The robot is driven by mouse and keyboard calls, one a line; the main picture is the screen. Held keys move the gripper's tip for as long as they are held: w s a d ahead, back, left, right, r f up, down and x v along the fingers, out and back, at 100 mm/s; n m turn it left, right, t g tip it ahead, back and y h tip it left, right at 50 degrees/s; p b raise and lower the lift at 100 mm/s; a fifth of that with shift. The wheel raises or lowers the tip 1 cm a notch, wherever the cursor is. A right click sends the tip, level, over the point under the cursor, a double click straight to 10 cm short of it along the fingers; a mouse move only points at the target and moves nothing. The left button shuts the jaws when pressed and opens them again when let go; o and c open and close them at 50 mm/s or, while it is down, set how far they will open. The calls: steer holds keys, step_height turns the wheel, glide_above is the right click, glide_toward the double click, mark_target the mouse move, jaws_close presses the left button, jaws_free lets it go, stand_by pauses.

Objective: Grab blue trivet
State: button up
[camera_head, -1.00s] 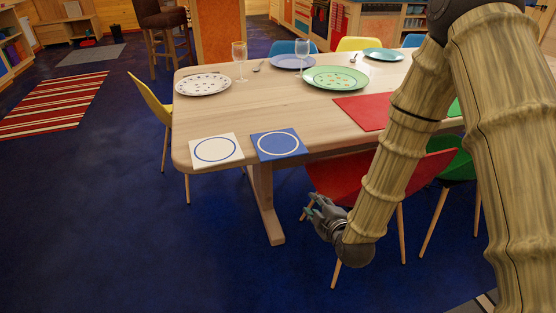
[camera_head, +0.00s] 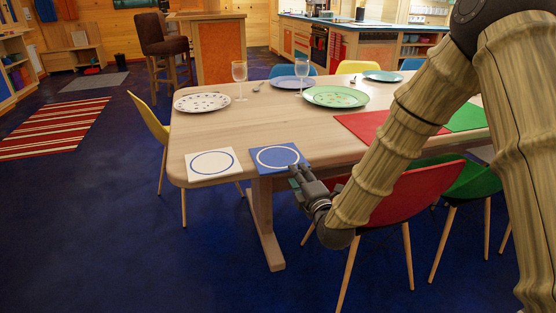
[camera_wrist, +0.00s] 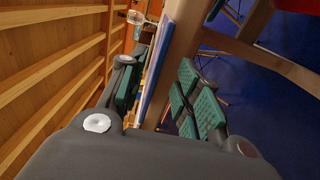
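The blue trivet (camera_head: 277,157), a square with a white ring, lies flat at the front edge of the wooden table (camera_head: 225,125). In the head view my gripper (camera_head: 298,177) is at the trivet's front right corner, which it partly hides. In the wrist view the trivet (camera_wrist: 159,67) shows nearly edge-on as a thin blue and pale strip. It lies between the two green-padded fingers of my gripper (camera_wrist: 157,92). The fingers are apart, with a visible gap on either side of the strip.
A white trivet with a blue ring (camera_head: 212,163) lies just left of the blue one. A red mat (camera_head: 375,126), plates and wine glasses (camera_head: 239,76) stand farther back. A red chair (camera_head: 400,195) is beside my arm.

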mark_target(278, 158)
steer(key=shift+a+b+x, duration=0.2)
steer(key=shift+b+x, duration=0.25)
steer(key=shift+x, duration=2.3)
steer(key=shift+s+r, duration=0.1)
steer(key=shift+r, duration=0.05)
steer(key=shift+c, duration=0.2)
jaws_close()
